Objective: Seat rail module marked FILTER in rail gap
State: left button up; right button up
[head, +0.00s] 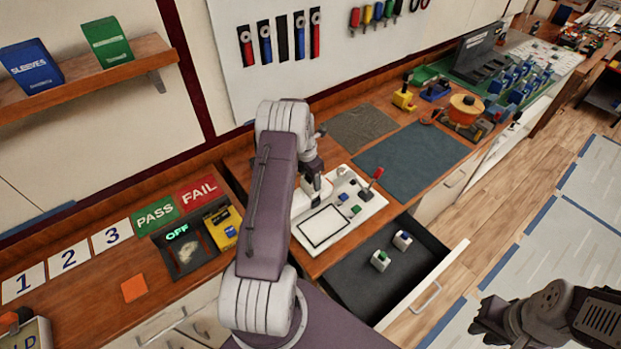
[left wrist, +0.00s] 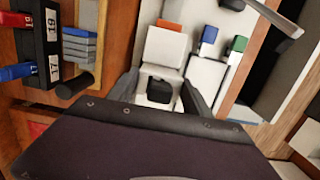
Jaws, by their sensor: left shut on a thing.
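My left gripper (left wrist: 163,98) is shut on a pale block with a dark part (left wrist: 160,91), seen between its fingers in the left wrist view. No FILTER marking is readable. In the head view this gripper (head: 316,190) is over the white panel (head: 362,222), partly hidden by my arm. A white piece with an orange end (left wrist: 170,25) lies just beyond the fingers. Blue-topped (head: 356,210) and green-topped (head: 343,197) pieces are on the panel. The rail gap cannot be made out. My right gripper (head: 487,320) is at the lower right, away from the counter.
A red-handled lever (head: 372,184) stands on the panel. A tester with a lit OFF display (head: 178,233) is to the left. A blue-grey mat (head: 412,160) is clear.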

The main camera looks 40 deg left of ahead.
aim_at(308, 175)
dwell(0.3)
pick_arm(q)
jog(key=shift+f+b, duration=1.1)
jog(key=shift+f, duration=0.9)
jog(key=o, duration=1.7)
jog(key=r, duration=0.3)
jog(key=r+b, duration=0.1)
jog(key=r, duration=0.2)
jog(key=s+r+b, duration=0.1)
jog(key=r, duration=0.2)
jog(key=shift+a, duration=0.15)
